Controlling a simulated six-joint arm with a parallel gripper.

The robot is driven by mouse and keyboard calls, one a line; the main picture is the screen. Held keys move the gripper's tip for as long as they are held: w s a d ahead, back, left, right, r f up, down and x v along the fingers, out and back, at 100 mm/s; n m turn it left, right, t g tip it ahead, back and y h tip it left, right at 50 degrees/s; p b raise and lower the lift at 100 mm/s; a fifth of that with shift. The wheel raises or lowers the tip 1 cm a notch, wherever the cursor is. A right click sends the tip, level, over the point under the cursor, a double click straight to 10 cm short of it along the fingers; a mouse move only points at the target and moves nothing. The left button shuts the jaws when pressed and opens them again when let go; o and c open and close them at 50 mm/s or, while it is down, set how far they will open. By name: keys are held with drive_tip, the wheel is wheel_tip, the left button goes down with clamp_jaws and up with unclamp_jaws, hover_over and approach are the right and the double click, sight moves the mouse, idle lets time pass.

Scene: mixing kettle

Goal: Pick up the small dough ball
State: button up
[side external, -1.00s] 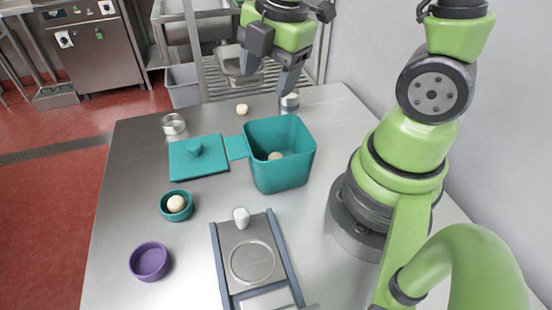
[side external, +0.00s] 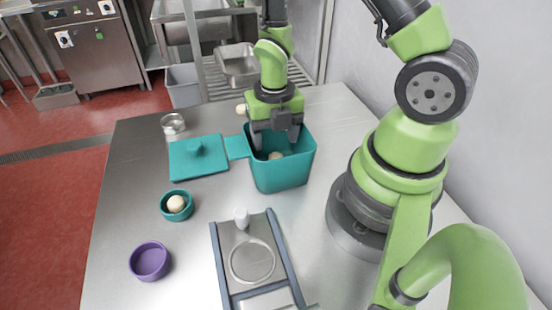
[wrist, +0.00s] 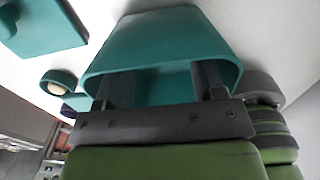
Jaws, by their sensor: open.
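Several pale dough balls show in the side view. One dough ball (side external: 275,156) lies inside the teal kettle (side external: 283,178), one dough ball (side external: 176,204) sits in a small teal bowl (side external: 164,213), and one dough ball (side external: 241,109) lies on the table behind the kettle. My gripper (side external: 275,141) points down into the kettle mouth, fingers apart and empty, above the ball inside. In the wrist view my gripper (wrist: 166,88) has its fingers inside the rim of the kettle (wrist: 165,40); the ball inside is hidden there.
The teal lid (side external: 198,158) lies left of the kettle. A purple bowl (side external: 150,261) stands at the front left. A scale-like tray unit (side external: 251,262) with a white knob (side external: 241,216) is in front. A clear glass jar (side external: 173,124) stands at the back left. The kettle walls surround my fingers.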

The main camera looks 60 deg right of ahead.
sight(276, 155)
wheel_tip(276, 155, down, 5)
drive_tip(key=shift+s+d+r, duration=0.1)
idle(0.3)
drive_tip(key=c, duration=1)
